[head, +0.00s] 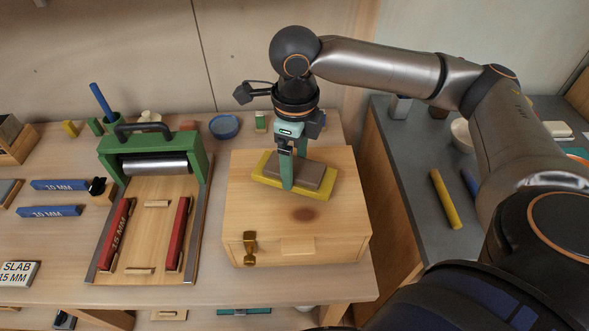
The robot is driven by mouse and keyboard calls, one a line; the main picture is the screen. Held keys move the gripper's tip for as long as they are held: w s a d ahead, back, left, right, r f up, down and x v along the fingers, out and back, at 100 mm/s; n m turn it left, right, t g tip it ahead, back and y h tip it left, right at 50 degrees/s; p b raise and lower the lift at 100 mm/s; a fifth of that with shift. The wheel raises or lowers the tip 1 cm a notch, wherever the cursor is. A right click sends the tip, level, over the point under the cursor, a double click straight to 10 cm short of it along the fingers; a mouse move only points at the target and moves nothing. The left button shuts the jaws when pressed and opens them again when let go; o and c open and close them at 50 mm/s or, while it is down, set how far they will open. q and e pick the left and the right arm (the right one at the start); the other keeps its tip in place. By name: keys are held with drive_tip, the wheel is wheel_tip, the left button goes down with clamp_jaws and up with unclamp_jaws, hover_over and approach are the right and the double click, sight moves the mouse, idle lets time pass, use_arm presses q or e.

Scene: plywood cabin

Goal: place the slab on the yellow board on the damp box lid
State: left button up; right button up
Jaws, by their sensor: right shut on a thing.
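The damp box (300,248) is a pale wooden chest with a closed lid (245,212), a brass latch and a dark round stain on top. The yellow board (318,199) lies flat at the back middle of the lid, slightly turned, with the grey-brown slab (318,176) on top of it. My right gripper (293,170) points down from above and is shut on the yellow board across its width, one finger in front and one behind. I cannot tell whether the board touches the lid or is just above it. My left gripper is not in view.
Left of the box stands a green-framed roller press (155,160) with red strips. A blue dish (224,127) is behind. A grey counter (408,165) with a yellow rod is at right.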

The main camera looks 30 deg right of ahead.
sight(294, 168)
drive_tip(key=shift+a+f, duration=0.1)
drive_tip(key=shift+f, duration=1.1)
drive_tip(key=o, duration=1.5)
drive_tip(key=shift+s+f, duration=0.1)
drive_tip(key=shift+f, duration=0.05)
wheel_tip(294, 168, up, 12)
drive_tip(key=p, duration=0.1)
